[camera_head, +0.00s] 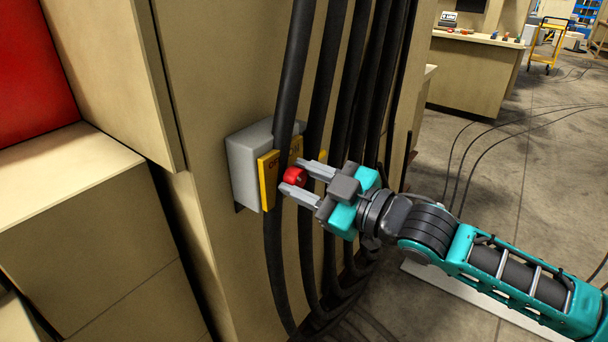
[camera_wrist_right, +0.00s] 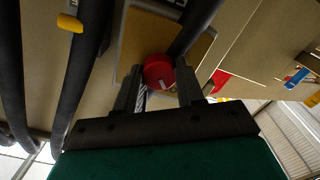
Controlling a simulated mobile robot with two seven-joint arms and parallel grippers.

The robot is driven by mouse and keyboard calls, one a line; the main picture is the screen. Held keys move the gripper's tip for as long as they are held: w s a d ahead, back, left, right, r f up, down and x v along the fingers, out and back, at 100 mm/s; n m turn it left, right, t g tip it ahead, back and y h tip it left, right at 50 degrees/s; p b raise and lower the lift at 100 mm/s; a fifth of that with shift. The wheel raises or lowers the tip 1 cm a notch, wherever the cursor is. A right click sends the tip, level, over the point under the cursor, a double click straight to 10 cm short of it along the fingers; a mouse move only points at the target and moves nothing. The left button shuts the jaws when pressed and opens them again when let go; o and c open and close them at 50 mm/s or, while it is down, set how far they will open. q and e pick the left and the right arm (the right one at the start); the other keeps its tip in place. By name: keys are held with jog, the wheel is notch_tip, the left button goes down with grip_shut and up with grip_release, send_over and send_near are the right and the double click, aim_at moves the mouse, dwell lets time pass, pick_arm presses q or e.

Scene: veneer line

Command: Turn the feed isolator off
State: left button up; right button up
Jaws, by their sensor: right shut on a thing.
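The feed isolator is a grey box (camera_head: 247,165) with a yellow plate (camera_head: 268,181) on the side of a beige cabinet. Its red knob (camera_head: 295,176) sticks out from the plate. My right gripper (camera_head: 299,178) is shut on the red knob, one finger on each side of it. In the right wrist view the red knob (camera_wrist_right: 158,72) sits between the two fingers and shows a small white mark. Black hoses partly cover the box and plate. My left gripper is not in view.
Several thick black hoses (camera_head: 322,95) hang down the cabinet face, passing close to the knob and fingers. In the right wrist view a yellow tab (camera_wrist_right: 70,23) shows by one hose. A counter (camera_head: 476,75) stands at the back right; cables lie on the open floor.

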jog(key=shift+n, duration=0.5)
jog(key=o, duration=1)
jog(key=shift+o, duration=0.2)
jog(key=v, duration=1.3)
jog(key=shift+b, duration=0.3)
